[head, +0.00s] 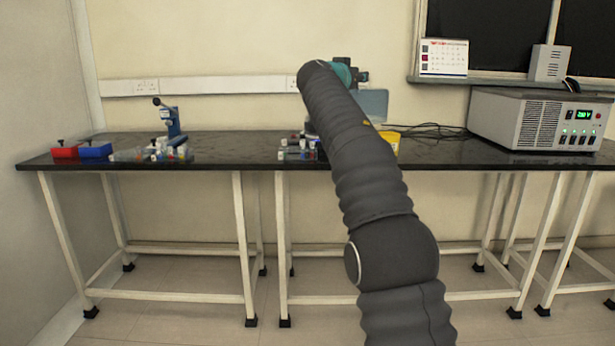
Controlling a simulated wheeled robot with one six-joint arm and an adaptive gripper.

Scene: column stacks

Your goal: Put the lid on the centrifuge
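My arm reaches up across the middle of the head view to above the back of the black bench. Its teal wrist shows at the top, with a dark part beside it. The fingers of my gripper are hidden, so I cannot see whether they hold anything. A flat blue-grey panel (374,106) shows just right of my arm, below the wrist. It may be a lid, but I cannot tell, nor whether it is held. I cannot make out a centrifuge for sure; my arm covers that part of the bench.
The black bench (240,150) carries red (66,150) and blue boxes (96,150), a blue stand (170,122), small vials (165,152) and more small items (296,150). A yellow item (394,140) shows beside my arm. Cables (432,131) and a grey power unit (535,118) are right.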

